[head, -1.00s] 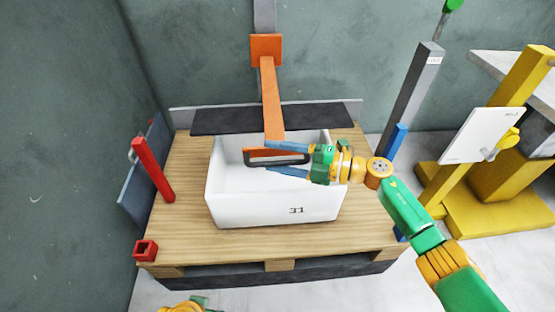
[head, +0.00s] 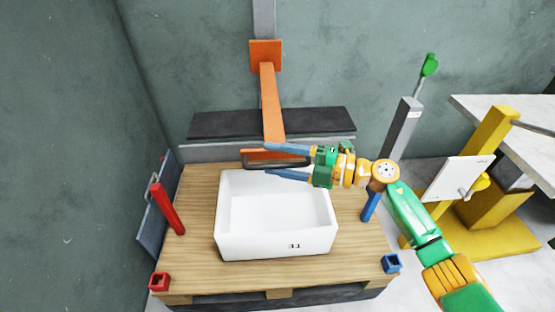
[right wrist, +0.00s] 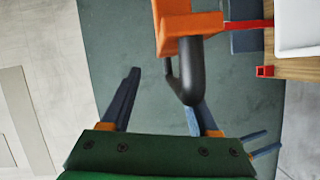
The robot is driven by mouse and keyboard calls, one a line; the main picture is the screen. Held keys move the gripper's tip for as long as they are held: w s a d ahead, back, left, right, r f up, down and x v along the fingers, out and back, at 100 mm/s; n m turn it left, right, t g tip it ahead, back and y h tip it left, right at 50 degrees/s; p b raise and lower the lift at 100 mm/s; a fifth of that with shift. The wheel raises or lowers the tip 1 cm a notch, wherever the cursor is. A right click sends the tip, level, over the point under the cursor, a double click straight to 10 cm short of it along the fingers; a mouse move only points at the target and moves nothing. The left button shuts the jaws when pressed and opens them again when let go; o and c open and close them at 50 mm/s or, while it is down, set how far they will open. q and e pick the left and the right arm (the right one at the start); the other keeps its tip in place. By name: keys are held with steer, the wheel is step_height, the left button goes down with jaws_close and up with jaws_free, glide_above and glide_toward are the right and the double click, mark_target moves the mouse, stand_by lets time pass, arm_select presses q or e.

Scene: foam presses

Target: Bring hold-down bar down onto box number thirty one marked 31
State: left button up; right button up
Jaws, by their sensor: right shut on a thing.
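The white open box marked 31 (head: 275,249) stands upright on a wooden pallet and looks empty. The orange hold-down bar (head: 270,100) reaches forward from an orange bracket (head: 265,55) on a grey upright. The bar's front end, with a dark loop handle (head: 250,164), is raised and appears over the box's back rim, apart from the box. My right gripper (head: 268,160) comes in from the right and is shut on the handle. The right wrist view shows the handle (right wrist: 190,80) between its fingers, below the bar (right wrist: 190,22). My left gripper is out of view.
The pallet (head: 195,220) has a red post (head: 167,210) and red socket (head: 159,282) left, and a blue post (head: 371,204) and blue socket (head: 391,263) right. A dark slab (head: 220,124) lies behind. A yellow stand (head: 490,130) with a white plate (head: 455,179) stands right.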

mark_target(300, 163)
steer(key=shift+r, duration=0.15)
steer(key=shift+s+d, duration=0.1)
steer(key=shift+d, duration=0.45)
steer(key=p+v, duration=0.1)
steer(key=v, duration=0.2)
steer(key=shift+s+d, duration=0.15)
steer(key=shift+d, duration=0.15)
steer(key=v, duration=0.3)
steer(key=shift+s+d, duration=0.1)
steer(key=shift+d, duration=0.1)
steer(key=shift+c, duration=0.3)
